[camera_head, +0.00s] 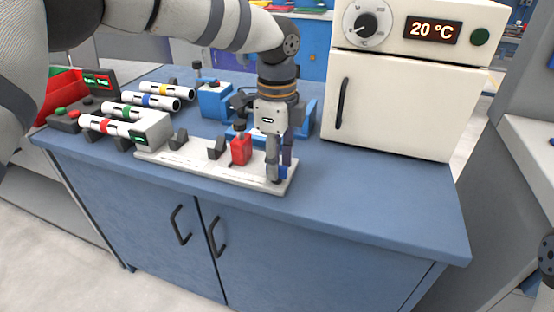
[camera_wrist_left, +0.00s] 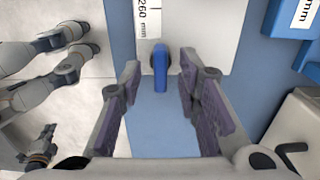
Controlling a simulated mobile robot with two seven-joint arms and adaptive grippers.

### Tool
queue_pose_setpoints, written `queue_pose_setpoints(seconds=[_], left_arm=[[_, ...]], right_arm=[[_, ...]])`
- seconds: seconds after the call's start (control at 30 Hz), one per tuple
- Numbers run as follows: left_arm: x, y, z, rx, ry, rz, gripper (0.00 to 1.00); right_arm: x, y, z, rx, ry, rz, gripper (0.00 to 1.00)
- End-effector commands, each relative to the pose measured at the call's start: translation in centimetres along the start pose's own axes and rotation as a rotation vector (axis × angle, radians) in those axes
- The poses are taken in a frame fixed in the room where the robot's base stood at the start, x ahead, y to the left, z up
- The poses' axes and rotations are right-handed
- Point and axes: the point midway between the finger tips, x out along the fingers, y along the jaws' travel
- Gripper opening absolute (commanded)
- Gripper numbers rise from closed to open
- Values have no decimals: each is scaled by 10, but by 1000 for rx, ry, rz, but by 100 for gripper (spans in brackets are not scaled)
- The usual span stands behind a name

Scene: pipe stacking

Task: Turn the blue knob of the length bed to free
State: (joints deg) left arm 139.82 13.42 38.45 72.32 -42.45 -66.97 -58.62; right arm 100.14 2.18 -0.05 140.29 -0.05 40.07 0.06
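The length bed (camera_head: 205,170) is a long white plate near the front of the blue bench. It carries dark supports and a red block (camera_head: 240,150). Its blue knob (camera_head: 283,173) is at the right end, partly hidden by my fingers. In the left wrist view the blue knob (camera_wrist_left: 161,68) points lengthwise down the picture, by a "260 mm" mark. My left gripper (camera_head: 279,168) points down over that end. In its wrist view the left gripper (camera_wrist_left: 160,80) is open, with one finger on each side of the knob and gaps between.
Several white pipes with coloured bands (camera_head: 150,100) lie on a rack at the left. A blue fixture (camera_head: 214,100) stands behind the bed. A white oven (camera_head: 400,100) reading 20 °C stands at the back right. The bench's front right (camera_head: 390,205) is clear.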

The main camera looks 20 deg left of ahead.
Motion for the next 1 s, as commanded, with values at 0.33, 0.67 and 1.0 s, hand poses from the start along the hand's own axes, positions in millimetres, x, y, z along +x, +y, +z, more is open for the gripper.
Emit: queue_pose_setpoints(seconds=[0.33,0.67,1.0], left_arm=[[2,0,0,0,0,-1,15],[2,0,0,-4,0,-1,0],[-1,0,0,-140,-1,-4,0]], right_arm=[[0,0,0,0,1,0,0],[-1,0,0,0,2,0,0],[-10,0,-6,0,29,-1,0]])
